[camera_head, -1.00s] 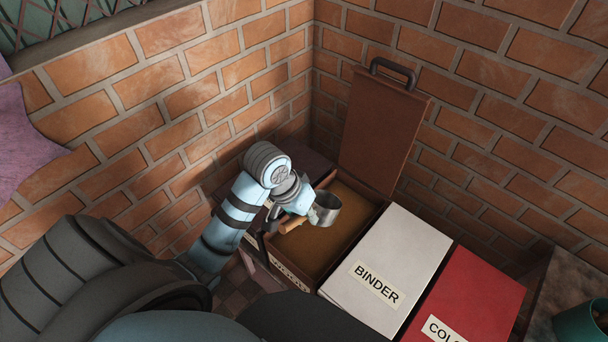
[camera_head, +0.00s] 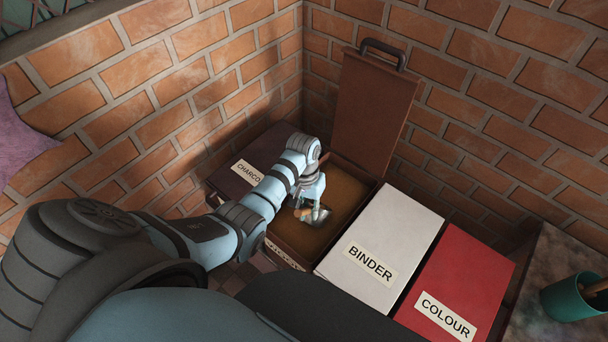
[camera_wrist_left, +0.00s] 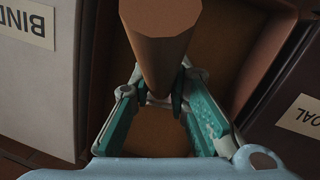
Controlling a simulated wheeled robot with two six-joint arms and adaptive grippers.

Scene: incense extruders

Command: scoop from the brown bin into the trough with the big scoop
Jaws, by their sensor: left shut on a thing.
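The brown bin (camera_head: 378,180) stands open in the corner, its lid (camera_head: 370,110) raised behind it. Brown powder (camera_head: 345,205) fills its floor. My left gripper (camera_head: 306,206) is low inside the bin, near its left side. It is shut on the wooden handle of the big scoop; the handle (camera_wrist_left: 160,50) shows large in the left wrist view. The metal head of the scoop (camera_head: 320,214) is tilted down at the powder; whether it holds any I cannot tell. The trough is not in view. My right gripper is not in view.
A closed white binder bin (camera_head: 395,225) and a closed red colour bin (camera_head: 465,270) stand to the right. A closed dark charcoal bin (camera_head: 255,150) stands to the left. A green pot (camera_head: 572,297) sits on the stone top at far right. Brick walls close off the back.

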